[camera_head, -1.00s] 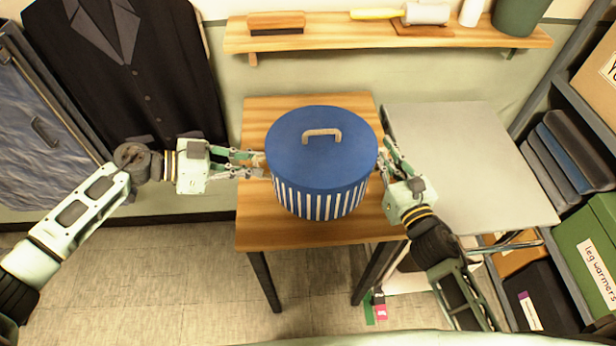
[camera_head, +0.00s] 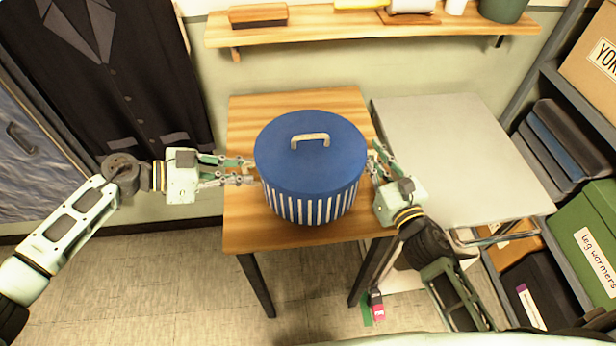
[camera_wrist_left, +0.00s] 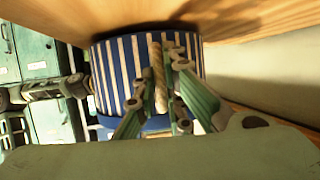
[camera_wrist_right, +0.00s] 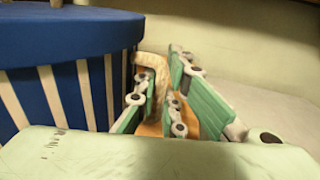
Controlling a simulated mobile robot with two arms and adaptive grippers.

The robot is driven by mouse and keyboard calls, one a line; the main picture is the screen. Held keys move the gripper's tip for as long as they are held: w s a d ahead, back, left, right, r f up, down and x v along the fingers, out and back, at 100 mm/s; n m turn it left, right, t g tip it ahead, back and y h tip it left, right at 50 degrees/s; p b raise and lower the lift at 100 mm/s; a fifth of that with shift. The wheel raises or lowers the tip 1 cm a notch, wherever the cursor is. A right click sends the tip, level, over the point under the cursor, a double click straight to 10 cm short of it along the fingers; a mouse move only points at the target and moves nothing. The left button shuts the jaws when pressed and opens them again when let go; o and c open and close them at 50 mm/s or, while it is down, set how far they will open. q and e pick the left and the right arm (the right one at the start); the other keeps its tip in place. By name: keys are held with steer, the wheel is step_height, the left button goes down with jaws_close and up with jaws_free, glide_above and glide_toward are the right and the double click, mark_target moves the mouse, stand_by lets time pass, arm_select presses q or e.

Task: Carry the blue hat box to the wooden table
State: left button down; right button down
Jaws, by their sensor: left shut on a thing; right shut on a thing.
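The blue hat box (camera_head: 310,160) has a plain blue lid with a rope handle and blue-and-white striped sides. In the head view it is upright over the wooden table (camera_head: 245,235); I cannot tell whether its base touches the top. My left gripper (camera_head: 250,171) is shut on a rope side handle (camera_wrist_left: 158,78) at the box's left. My right gripper (camera_head: 372,163) is shut on the other rope side handle (camera_wrist_right: 152,75) at its right. The box also shows in the left wrist view (camera_wrist_left: 125,70) and the right wrist view (camera_wrist_right: 70,40).
A grey table (camera_head: 450,150) stands right of the wooden table. A wall shelf (camera_head: 370,27) with a brush (camera_head: 258,15) is behind. A dark jacket (camera_head: 100,80) hangs at the left. Shelves with a green box (camera_head: 590,240) stand at the right. Bare wood shows around the hat box.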

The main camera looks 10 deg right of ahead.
arm_select(q)
steer(key=shift+f+b, duration=0.5)
steer(key=shift+f, duration=0.15)
arm_select(e)
steer(key=shift+f, duration=0.65)
arm_select(q)
steer(key=c, duration=1.8)
jaws_free()
steer(key=shift+r, duration=0.1)
steer(key=shift+c, duration=0.2)
arm_select(e)
steer(key=c, duration=1.8)
jaws_free()
steer(key=shift+c, duration=0.2)
arm_select(q)
steer(key=shift+d, duration=0.1)
steer(key=v, duration=0.8)
arm_select(e)
steer(key=s, duration=0.4)
steer(key=s+d, duration=0.1)
steer(key=s, duration=0.3)
steer(key=s+d, duration=0.1)
steer(key=s, duration=0.3)
steer(key=shift+d, duration=0.1)
steer(key=shift+w+r, duration=0.1)
